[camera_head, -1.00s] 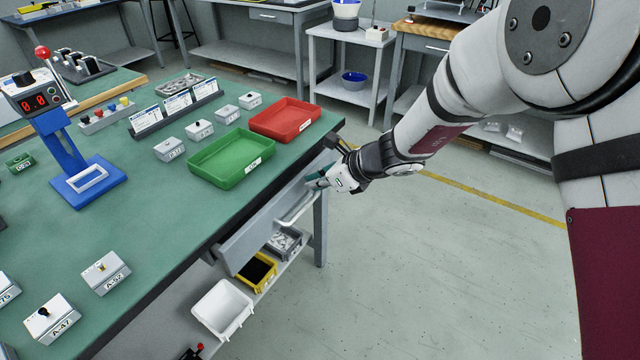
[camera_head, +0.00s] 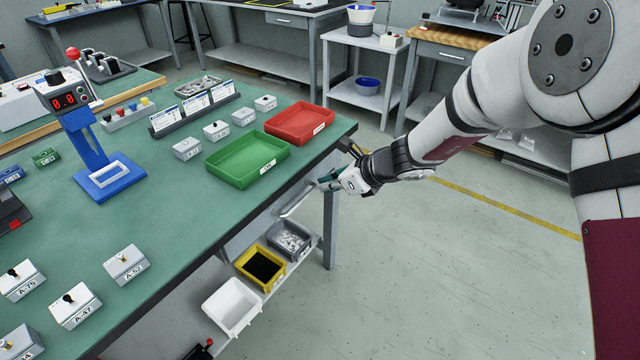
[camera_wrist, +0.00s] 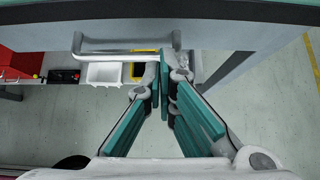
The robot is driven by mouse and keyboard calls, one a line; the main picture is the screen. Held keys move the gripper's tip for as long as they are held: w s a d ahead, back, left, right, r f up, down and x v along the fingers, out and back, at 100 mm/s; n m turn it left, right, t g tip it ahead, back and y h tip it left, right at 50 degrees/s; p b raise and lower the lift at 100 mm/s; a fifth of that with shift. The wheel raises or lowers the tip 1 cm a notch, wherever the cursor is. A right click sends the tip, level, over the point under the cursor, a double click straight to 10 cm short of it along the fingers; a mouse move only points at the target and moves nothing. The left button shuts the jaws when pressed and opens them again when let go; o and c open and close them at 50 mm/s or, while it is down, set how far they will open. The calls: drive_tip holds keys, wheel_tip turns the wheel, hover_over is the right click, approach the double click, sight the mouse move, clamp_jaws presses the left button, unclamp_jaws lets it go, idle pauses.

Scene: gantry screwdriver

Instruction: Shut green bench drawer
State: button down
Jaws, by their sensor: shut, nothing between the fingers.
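The green-topped bench (camera_head: 170,235) has a grey drawer (camera_head: 248,236) under its right edge, with a pale bar handle (camera_head: 297,200). In the head view little of the drawer shows past the bench edge, and the bench top hides most of it. The drawer front (camera_wrist: 130,28) and handle (camera_wrist: 125,47) fill the upper part of the wrist view. My gripper (camera_head: 325,183) is shut and empty, at the far end of the drawer. In the wrist view its teal-padded fingertips (camera_wrist: 168,60) are at the right end of the handle; I cannot tell whether they touch it.
Green (camera_head: 248,160) and red (camera_head: 300,124) trays lie on the bench above the drawer. White (camera_head: 232,306), yellow (camera_head: 261,266) and grey (camera_head: 290,240) bins sit on the shelf below. A bench leg (camera_head: 331,230) stands near my gripper. The floor at right is clear.

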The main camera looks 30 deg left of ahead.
drive_tip(key=s+d+r+n+h+p, duration=0.1)
drive_tip(key=s+d+r+n, duration=0.45)
drive_tip(key=d+r, duration=0.65)
drive_tip(key=s+d+r+n+h+p, duration=0.15)
drive_tip(key=s+d+r+n, duration=0.4)
drive_tip(key=d+r, duration=0.7)
drive_tip(key=s+d+f+n+h, duration=0.1)
drive_tip(key=s+d+n+h, duration=0.3)
drive_tip(key=s+d, duration=0.85)
drive_tip(key=s+d+f+n+h, duration=0.1)
drive_tip(key=s+d+n+h, duration=0.2)
drive_tip(key=s+d, duration=0.95)
drive_tip(key=w+r+t+p, duration=0.1)
drive_tip(key=r+t+p, duration=0.1)
drive_tip(key=r+p, duration=0.8)
drive_tip(key=w+d+r+t+p, duration=0.1)
drive_tip(key=w+r+p, duration=0.1)
drive_tip(key=r+p, duration=0.8)
wheel_tip(320, 180, up, 2)
drive_tip(key=shift+d+r+t, duration=0.1)
drive_tip(key=shift+d+t, duration=0.2)
drive_tip(key=shift+t, duration=0.1)
drive_tip(key=shift+w, duration=0.1)
